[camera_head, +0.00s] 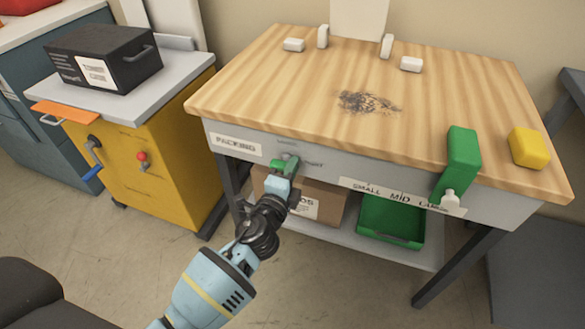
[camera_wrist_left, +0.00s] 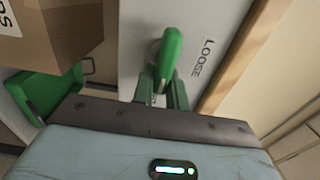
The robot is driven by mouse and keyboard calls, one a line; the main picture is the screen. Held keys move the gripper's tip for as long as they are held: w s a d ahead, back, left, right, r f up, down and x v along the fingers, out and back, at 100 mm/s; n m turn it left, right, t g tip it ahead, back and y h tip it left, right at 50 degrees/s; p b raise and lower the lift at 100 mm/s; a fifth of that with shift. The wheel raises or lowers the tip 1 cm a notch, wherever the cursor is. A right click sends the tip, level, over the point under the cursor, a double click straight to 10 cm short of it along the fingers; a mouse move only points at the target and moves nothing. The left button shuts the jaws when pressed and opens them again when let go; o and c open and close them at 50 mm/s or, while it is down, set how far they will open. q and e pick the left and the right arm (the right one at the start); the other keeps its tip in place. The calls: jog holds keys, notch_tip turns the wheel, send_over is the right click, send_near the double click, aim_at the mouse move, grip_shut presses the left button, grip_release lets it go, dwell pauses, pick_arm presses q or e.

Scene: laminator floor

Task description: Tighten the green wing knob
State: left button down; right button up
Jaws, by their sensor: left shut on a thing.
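The green wing knob (camera_head: 287,163) is on the grey front apron of the packing table, right of the PACKING label. My left gripper (camera_head: 281,182) reaches up to it from below and is shut on it. In the left wrist view, the green wing knob (camera_wrist_left: 172,48) stands between the fingers of the left gripper (camera_wrist_left: 163,92), which hide its lower part. A LOOSE label (camera_wrist_left: 203,58) is on the apron beside the knob. My right gripper is not in view.
The wooden tabletop (camera_head: 300,80) holds small white blocks at the back and a yellow block (camera_head: 528,147) at right. A green upright piece (camera_head: 461,160) sits at the front edge. Below are a cardboard box (camera_head: 325,203) and green tray (camera_head: 390,222). A yellow cabinet (camera_head: 185,165) stands left.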

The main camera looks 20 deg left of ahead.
pick_arm(q)
jog(key=c, duration=1.4)
grip_release()
jog(key=shift+a+f, duration=0.2)
jog(key=shift+a, duration=0.35)
jog(key=shift+d+r, duration=0.1)
jog(key=shift+d, duration=0.05)
jog(key=s, duration=0.8)
jog(key=shift+a, duration=0.2)
